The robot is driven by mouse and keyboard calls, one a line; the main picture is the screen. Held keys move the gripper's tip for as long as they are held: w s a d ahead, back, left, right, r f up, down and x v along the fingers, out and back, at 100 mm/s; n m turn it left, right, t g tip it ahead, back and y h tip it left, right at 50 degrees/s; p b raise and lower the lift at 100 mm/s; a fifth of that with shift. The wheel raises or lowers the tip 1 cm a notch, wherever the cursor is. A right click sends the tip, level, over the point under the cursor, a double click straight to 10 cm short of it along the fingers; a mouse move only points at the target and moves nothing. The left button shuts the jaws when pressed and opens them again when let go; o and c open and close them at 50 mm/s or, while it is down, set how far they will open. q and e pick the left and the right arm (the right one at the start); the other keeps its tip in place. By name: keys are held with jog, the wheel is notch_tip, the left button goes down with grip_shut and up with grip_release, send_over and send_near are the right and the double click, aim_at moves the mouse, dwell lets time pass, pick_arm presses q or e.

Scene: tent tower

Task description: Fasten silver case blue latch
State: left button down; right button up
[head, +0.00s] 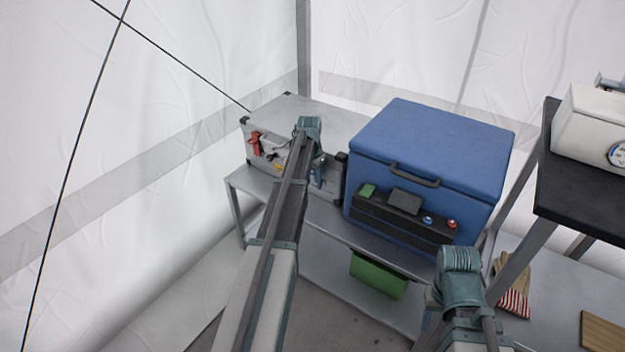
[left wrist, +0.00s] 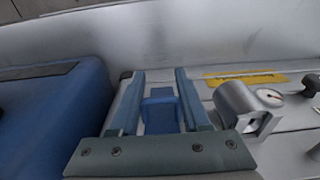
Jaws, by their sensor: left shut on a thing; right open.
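The silver case (head: 333,118) stands on the shelf at the back, lid down. Its blue latch (left wrist: 160,108) shows in the left wrist view, between the two fingers of my left gripper (left wrist: 160,92). My left gripper (head: 317,172) is at the case's front in the head view, shut on the blue latch; my own arm hides much of that spot. A red latch (head: 254,142) is at the left of the same front. My right gripper (head: 460,280) is open and away from the case, at the lower right; its fingertips are hard to make out.
A blue cooler box (head: 440,140) with a black front panel stands close to the right of the case. A silver fitting with a gauge (left wrist: 245,105) is beside my left gripper. A green bin (head: 378,275) sits on the lower shelf. Striped gloves (head: 513,285) lie at right.

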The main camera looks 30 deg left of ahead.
pick_arm(q)
jog(key=shift+w+d+r+g, duration=0.1)
jog(key=shift+w+r+g, duration=0.05)
jog(key=shift+g, duration=0.25)
jog(key=shift+c, duration=1.9)
grip_release()
jog(key=shift+r, duration=0.1)
notch_tip(320, 180, up, 14)
jog(key=p, duration=1.4)
jog(key=shift+s+f, duration=0.2)
jog(key=shift+s, duration=0.05)
